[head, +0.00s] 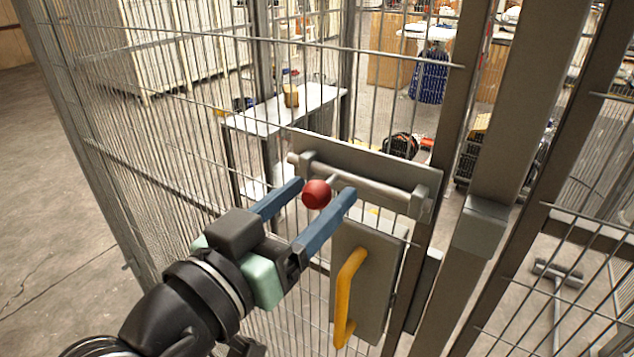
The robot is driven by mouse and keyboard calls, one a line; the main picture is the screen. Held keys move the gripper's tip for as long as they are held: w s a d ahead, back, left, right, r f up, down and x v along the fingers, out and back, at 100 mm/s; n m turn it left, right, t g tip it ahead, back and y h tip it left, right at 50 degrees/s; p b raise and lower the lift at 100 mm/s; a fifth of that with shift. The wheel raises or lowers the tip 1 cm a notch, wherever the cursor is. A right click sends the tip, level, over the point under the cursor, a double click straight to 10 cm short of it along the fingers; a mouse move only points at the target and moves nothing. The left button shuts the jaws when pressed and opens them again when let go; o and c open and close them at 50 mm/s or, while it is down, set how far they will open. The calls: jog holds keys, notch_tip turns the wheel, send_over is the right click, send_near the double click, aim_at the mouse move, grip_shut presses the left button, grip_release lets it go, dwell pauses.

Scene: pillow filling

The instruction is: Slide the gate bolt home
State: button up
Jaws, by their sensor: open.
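The gate bolt (375,189) is a grey bar lying across a flat plate on the mesh gate, held by a bracket at each end. A red ball knob (316,194) sticks out from the bar towards me, near its left part. My gripper (327,187) is open, with its two blue fingers on either side of the red knob. I cannot tell whether either finger touches it. The bar's right end is at the right bracket (419,201), beside the gate's edge post. A block-like keeper (483,226) sits on the post to the right, apart from the bar.
A yellow handle (348,297) on a grey plate stands just below the bolt, close to my right finger. Wire mesh surrounds the gate. Behind it stands a white table (285,108) with small items. Open floor lies at the left.

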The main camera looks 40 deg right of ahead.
jog(key=shift+w+d, duration=0.2)
jog(key=shift+d, duration=0.35)
grip_shut()
dwell(1.1)
